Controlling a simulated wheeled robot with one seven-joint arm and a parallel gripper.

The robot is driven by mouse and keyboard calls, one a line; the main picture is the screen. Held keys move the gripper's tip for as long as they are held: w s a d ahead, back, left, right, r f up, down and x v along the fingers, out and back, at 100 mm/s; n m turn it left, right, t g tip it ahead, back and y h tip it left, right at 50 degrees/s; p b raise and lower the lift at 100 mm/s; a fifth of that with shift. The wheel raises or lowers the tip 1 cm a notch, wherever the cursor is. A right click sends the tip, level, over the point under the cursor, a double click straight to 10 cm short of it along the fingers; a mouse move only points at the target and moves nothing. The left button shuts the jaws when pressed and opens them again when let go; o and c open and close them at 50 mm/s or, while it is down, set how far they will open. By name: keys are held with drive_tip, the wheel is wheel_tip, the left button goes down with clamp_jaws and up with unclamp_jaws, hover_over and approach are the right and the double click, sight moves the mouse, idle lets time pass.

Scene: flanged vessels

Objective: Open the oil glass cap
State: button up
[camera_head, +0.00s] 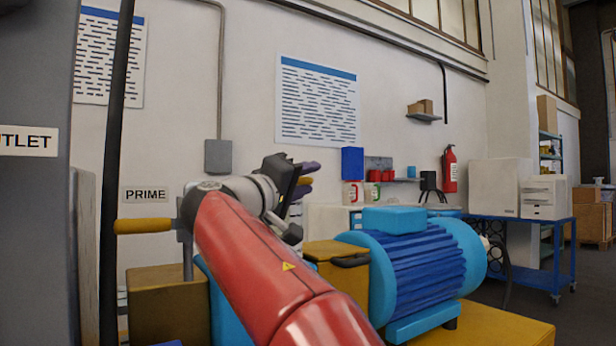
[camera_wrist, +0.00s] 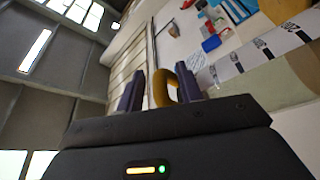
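My gripper (camera_head: 305,180) is at the end of the raised red and grey arm, left of centre in the head view, above the machine. Its two dark purple fingers stand apart in the wrist view (camera_wrist: 160,92). A curved yellow piece (camera_wrist: 163,88) shows between them, nearer the right finger, with a gap to the left one. A bit of yellow (camera_head: 305,181) also shows between the fingers in the head view. I cannot tell whether this piece is the oil glass cap or whether the fingers touch it. No oil glass can be made out clearly.
A blue finned motor (camera_head: 420,262) stands right of my arm, beside a yellow housing with a black handle (camera_head: 348,261). A yellow lever (camera_head: 143,226) sits below the PRIME sign (camera_head: 145,194). A dark post (camera_head: 115,150) stands at left. A blue cart (camera_head: 540,235) is at right.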

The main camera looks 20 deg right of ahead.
drive_tip(key=shift+w+d+r, duration=0.1)
drive_tip(key=shift+w+d, duration=0.3)
drive_tip(key=shift+d, duration=0.05)
drive_tip(key=shift+c, duration=0.2)
clamp_jaws()
